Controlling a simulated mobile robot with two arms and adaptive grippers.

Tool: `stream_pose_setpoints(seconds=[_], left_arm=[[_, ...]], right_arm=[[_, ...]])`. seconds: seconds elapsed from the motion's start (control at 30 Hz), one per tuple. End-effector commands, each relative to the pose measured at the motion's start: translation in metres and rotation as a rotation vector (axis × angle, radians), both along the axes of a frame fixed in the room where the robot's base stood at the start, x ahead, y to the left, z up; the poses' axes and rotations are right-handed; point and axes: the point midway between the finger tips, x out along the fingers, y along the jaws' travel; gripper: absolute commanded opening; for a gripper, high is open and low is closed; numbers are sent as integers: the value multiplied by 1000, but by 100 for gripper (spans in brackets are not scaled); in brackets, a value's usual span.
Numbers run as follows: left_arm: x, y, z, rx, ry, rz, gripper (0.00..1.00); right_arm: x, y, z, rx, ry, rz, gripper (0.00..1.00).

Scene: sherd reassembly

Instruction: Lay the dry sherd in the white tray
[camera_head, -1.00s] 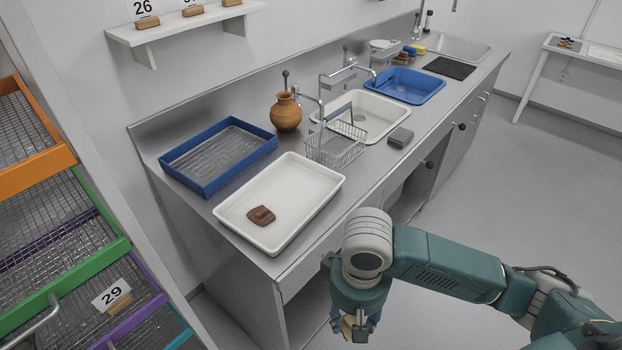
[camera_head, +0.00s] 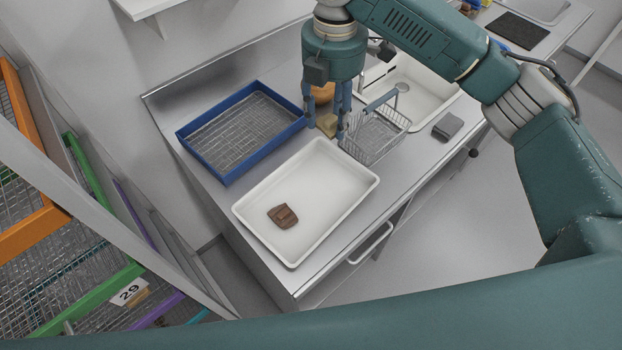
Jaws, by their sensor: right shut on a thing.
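My right gripper (camera_head: 325,126) is shut on a small tan sherd (camera_head: 328,124). Its fingers point down near the far corner of the white tray (camera_head: 252,222), between the blue tray and the wire basket; the height above the counter is hard to tell. A dark brown sherd (camera_head: 283,216) lies in the near left part of the white tray, and the rest of that tray is bare. My left gripper is not in view.
A blue tray (camera_head: 207,168) with a wire mesh bottom stands left of the white tray. A wire basket (camera_head: 376,138) stands to the right, beside a sink (camera_head: 432,98). A grey block (camera_head: 447,127) lies on the counter. The clay jug (camera_head: 322,93) is partly hidden behind my gripper.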

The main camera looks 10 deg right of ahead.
Motion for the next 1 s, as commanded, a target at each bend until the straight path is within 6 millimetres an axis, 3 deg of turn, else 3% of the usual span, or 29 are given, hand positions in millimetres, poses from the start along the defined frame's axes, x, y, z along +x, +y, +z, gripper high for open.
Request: stream_pose_setpoints(seconds=[0.5,1.0], left_arm=[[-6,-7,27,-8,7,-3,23],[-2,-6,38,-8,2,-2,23]], right_arm=[[-2,-1,-125,-2,4,4,16],[-2,0,-188,-1,3,4,16]])
